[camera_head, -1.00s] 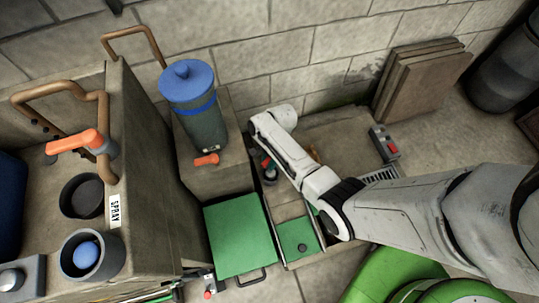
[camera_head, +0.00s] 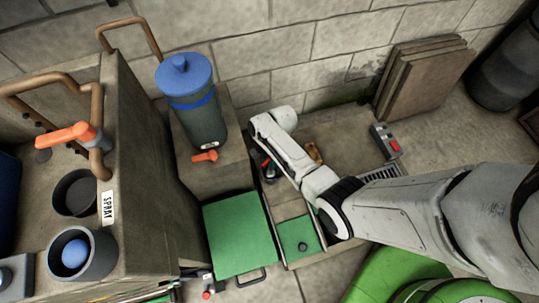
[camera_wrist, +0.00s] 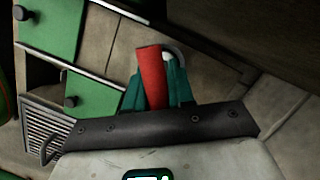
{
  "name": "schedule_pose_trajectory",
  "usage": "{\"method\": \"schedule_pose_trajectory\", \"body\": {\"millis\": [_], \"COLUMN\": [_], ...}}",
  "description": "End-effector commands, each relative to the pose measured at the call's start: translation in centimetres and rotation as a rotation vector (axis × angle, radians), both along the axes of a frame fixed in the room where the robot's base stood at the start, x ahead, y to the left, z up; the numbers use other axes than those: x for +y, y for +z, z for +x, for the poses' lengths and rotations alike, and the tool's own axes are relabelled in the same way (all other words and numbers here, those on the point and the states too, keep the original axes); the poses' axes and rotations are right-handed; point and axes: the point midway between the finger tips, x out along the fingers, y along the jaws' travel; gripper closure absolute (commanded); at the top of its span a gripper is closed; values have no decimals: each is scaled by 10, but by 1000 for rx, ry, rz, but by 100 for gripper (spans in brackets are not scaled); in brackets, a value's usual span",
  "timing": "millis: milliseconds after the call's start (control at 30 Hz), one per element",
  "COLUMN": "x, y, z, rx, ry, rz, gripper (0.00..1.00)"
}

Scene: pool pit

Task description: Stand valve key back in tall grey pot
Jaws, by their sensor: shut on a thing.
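My gripper (camera_head: 267,170) is low beside the block under the blue-lidded cooler, partly hidden by my arm in the head view. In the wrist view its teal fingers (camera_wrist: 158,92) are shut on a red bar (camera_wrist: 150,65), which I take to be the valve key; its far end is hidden. A grey curved piece shows beside it, and I cannot tell whether it belongs to it. Two round dark grey pots stand on the ledge at left: one looks empty (camera_head: 76,193), the other (camera_head: 105,262) holds a blue ball. I cannot tell which is the tall pot.
The cooler (camera_head: 188,100) with a red tap stands on a concrete block. An orange-handled pipe (camera_head: 98,150) rises by the pots, near a SPRAY label (camera_head: 107,208). Green lids (camera_head: 238,235) lie below. Boards (camera_head: 425,80) lean on the back wall.

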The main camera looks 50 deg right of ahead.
Motion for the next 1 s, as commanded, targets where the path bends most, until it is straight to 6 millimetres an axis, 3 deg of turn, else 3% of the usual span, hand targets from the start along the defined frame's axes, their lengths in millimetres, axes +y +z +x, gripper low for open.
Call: {"method": "schedule_pose_trajectory", "body": {"millis": [1000], "x": [0], "y": [-9], "z": [1], "rx": [-1], "ry": [0], "rz": [0], "gripper": [100]}}
